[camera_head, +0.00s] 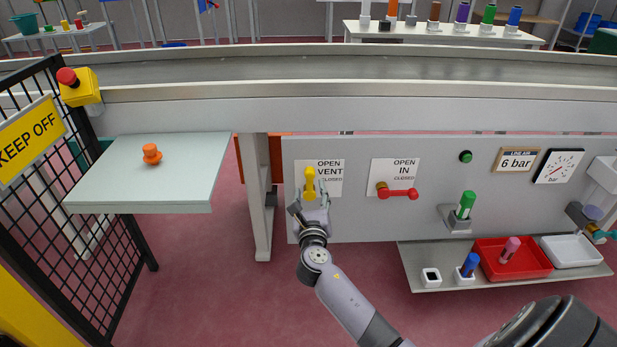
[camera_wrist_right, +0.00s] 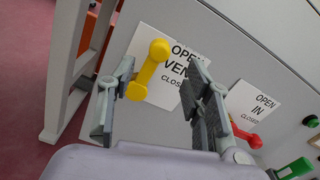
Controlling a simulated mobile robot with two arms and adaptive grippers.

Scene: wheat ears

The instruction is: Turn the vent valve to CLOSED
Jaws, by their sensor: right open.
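The vent valve has a yellow handle (camera_head: 310,182) standing upright on the panel, in line with the OPEN end of its OPEN/VENT/CLOSED label (camera_head: 332,170). My right gripper (camera_head: 311,203) is at the lower part of the handle, coming from below. In the right wrist view the yellow handle (camera_wrist_right: 148,70) shows between the two spread fingers of the gripper (camera_wrist_right: 163,100), nearer the left finger; I cannot tell whether they touch. The fingers are open. My left gripper is not in view.
To the right, the IN valve has a red handle (camera_head: 400,193) lying level, pointing right. Farther right are a green button (camera_head: 466,157), a gauge (camera_head: 558,166) and a shelf (camera_head: 425,262) with a red tray (camera_head: 488,247). A pale side table (camera_head: 190,185) and black mesh fence stand left.

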